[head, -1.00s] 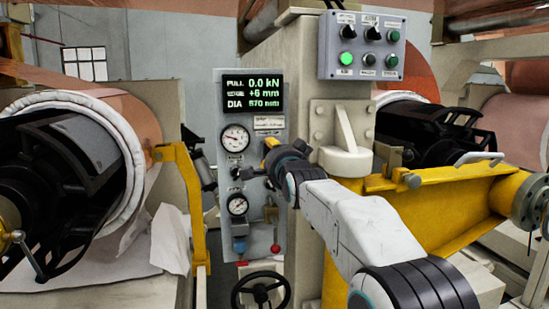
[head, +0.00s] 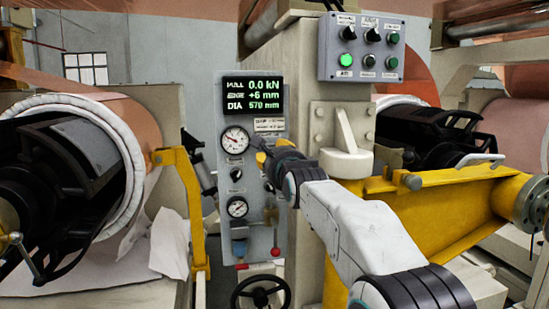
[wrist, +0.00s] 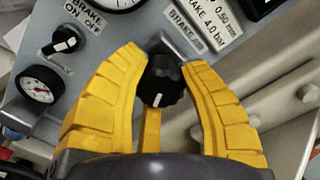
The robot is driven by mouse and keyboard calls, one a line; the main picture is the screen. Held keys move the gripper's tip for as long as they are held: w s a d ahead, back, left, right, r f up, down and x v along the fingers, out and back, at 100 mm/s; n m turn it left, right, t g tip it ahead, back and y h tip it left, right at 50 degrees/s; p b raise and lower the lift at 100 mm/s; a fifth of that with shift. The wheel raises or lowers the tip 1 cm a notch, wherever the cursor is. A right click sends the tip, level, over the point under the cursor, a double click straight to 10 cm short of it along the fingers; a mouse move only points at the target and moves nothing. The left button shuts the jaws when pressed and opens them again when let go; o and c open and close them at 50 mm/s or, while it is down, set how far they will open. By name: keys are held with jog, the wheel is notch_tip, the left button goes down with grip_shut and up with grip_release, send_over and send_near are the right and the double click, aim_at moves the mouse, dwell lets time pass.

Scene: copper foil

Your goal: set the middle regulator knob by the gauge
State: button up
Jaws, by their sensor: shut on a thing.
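My gripper (wrist: 166,62) has its two yellow fingers closed around a black regulator knob (wrist: 160,85) in the wrist view. The knob's white mark points toward the bottom of that picture. A white round gauge (wrist: 117,4) is cut off at the top edge, so its reading is not shown. In the head view my gripper (head: 262,152) is at the right side of the grey panel (head: 225,115) and hides the held knob. The upper gauge (head: 236,140) is left of the gripper; its needle is too small to read exactly.
A brake on/off switch (wrist: 66,42) and a small gauge (wrist: 40,84) are left of the fingers. The panel also carries a display (head: 253,95), a lower gauge (head: 238,207) and a red-balled lever (head: 276,253). A handwheel (head: 261,293) is below. A yellow beam (head: 450,205) is at right.

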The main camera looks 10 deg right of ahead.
jog(key=shift+a+r+m, duration=0.1)
jog(key=shift+r+m, duration=0.15)
jog(key=shift+m, duration=0.35)
jog(key=o, duration=1.2)
jog(key=shift+f, duration=0.15)
jog(key=s, duration=1.2)
